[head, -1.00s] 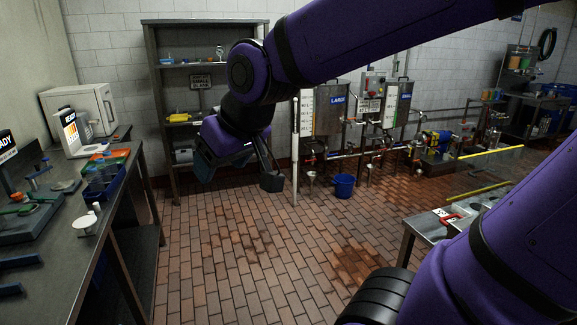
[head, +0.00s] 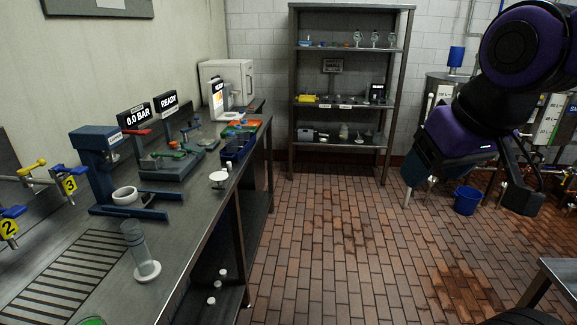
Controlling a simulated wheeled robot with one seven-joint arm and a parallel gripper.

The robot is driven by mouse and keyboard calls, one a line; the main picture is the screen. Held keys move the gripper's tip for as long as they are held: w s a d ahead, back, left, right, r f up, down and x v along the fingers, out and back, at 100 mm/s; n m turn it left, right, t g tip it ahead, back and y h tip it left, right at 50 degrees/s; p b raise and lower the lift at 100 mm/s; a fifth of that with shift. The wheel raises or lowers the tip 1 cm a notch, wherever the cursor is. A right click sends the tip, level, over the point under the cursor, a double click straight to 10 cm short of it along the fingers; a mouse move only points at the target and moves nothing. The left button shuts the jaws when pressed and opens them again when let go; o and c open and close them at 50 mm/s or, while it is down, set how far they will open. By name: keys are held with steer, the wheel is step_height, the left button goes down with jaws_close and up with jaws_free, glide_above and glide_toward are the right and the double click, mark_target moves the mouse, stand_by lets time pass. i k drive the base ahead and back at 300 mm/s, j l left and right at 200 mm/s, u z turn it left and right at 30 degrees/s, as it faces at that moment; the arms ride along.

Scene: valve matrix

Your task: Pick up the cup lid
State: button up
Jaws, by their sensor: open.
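My gripper (head: 480,176) hangs at the right of the head view, open, over the brick floor and well away from the bench. I see nothing between its fingers. I cannot tell for sure which thing is the cup lid. A small round white piece (head: 218,178) is on the bench near its front edge. A white ring-shaped piece (head: 125,195) sits in the blue press-like stand (head: 97,160). A clear cylinder on a white round base (head: 145,270) stands nearer on the bench.
The steel bench (head: 190,235) runs along the left, with a dark blue bin (head: 238,147) and a machine marked READY (head: 168,104). A shelf rack (head: 340,98) stands at the back, a blue bucket (head: 467,200) at the right. The floor between is clear.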

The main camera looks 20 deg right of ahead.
mark_target(218, 176)
steer(key=u, duration=1.45)
steer(key=z, duration=1.1)
steer(key=i+l+z, duration=0.1)
steer(key=i+l, duration=0.45)
steer(key=i, duration=0.3)
steer(key=i+l+z, duration=0.15)
steer(key=i, duration=0.3)
steer(key=i+l+z, duration=0.1)
steer(key=i+l, duration=0.25)
steer(key=i, duration=0.05)
